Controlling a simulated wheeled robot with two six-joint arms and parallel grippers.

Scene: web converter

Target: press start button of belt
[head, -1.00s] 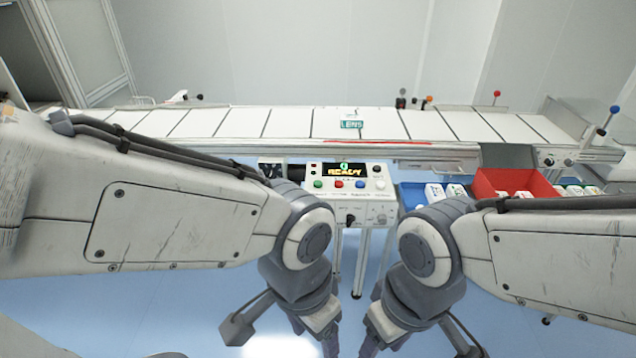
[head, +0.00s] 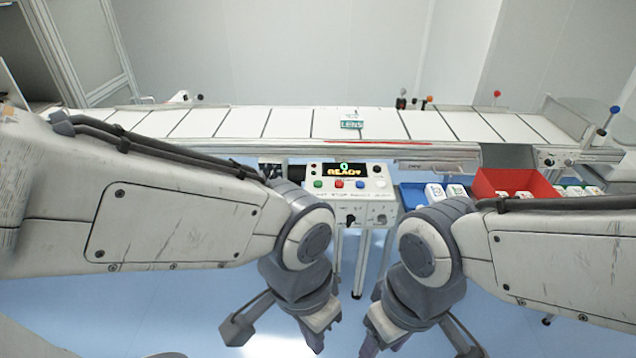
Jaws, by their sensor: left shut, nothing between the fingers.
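The control box (head: 350,200) stands in front of the belt, at the middle of the head view. Its panel has a green button (head: 318,184), a red button (head: 339,183), a blue button (head: 360,184) and a white button (head: 381,183) in a row. Its display (head: 345,170) shows a 0 and "READY". The belt (head: 290,123) runs across behind it. My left gripper (head: 316,345) points down, in front of and below the box, shut and empty, apart from the buttons. My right gripper (head: 372,346) hangs beside it; its fingertips are too cut off to judge.
A small green-labelled item (head: 352,124) lies on the belt. At right are a red bin (head: 515,183) and a blue tray (head: 412,195) with white pieces. Knobbed posts stand along the belt's back. Blue floor (head: 200,310) is open below.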

